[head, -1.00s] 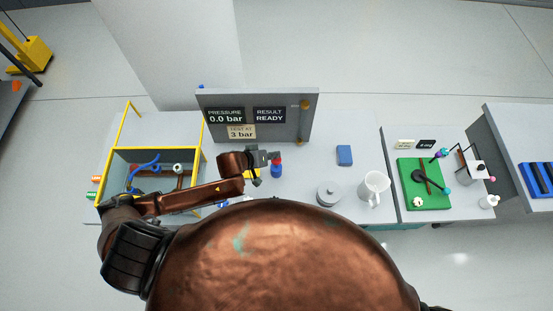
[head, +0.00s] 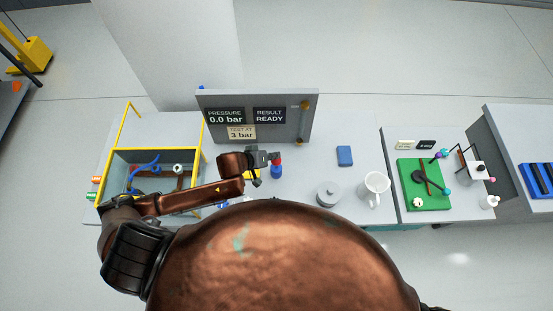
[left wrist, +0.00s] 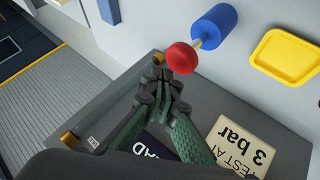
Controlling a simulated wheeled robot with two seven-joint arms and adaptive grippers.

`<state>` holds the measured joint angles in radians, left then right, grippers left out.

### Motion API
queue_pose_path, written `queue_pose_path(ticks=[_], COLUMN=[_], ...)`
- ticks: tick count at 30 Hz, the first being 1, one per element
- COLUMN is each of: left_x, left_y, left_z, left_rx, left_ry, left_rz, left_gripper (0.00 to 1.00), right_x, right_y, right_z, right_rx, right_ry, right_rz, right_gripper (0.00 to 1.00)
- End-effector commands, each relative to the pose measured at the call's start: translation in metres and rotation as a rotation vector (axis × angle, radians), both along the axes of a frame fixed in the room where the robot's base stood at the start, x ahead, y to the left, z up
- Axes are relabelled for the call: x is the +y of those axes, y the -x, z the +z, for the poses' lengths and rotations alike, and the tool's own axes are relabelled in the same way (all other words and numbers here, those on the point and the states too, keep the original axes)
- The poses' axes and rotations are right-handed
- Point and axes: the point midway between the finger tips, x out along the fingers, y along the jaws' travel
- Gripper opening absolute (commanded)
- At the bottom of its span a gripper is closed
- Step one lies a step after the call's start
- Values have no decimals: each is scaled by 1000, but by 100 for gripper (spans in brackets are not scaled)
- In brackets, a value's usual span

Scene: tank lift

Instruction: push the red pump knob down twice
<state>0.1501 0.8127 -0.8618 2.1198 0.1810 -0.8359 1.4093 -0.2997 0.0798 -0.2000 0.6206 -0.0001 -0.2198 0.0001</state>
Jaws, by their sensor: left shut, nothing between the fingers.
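The red pump knob (head: 276,159) sits on top of the blue pump body (head: 276,171), on the bench in front of the grey panel. In the left wrist view the red knob (left wrist: 181,58) stands off the blue body (left wrist: 214,26) on a pale rod. My left gripper (head: 274,156) is shut and empty, close to the knob. In the left wrist view its fingertips (left wrist: 158,60) lie just left of the knob in the picture; I cannot tell whether they touch it. My right gripper is not in view.
The grey panel (head: 285,104) behind the pump reads pressure 0.0 bar, result READY, test at 3 bar. A yellow-framed bin (head: 152,150) stands left. A blue block (head: 344,155), a grey lidded pot (head: 328,194) and a white mug (head: 374,188) stand right.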

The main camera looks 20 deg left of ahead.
Motion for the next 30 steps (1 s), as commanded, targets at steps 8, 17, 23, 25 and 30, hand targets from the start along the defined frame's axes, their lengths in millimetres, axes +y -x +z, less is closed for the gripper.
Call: queue_pose_path(ticks=[8, 17, 23, 25, 30], left_x=[0, 0, 0, 0, 0], left_y=[0, 0, 0, 0, 0], left_z=[-3, -8, -9, -9, -11], left_rx=[1, 0, 0, 0, 0], left_ry=[1, -1, 0, 0, 0], left_rz=[1, 1, 0, 0, 0], left_gripper=[0, 0, 0, 0, 0], right_x=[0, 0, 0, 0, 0], right_y=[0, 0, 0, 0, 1], right_z=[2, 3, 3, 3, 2], right_rx=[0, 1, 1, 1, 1], right_ry=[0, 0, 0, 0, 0], right_rz=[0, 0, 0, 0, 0], right_gripper=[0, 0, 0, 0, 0])
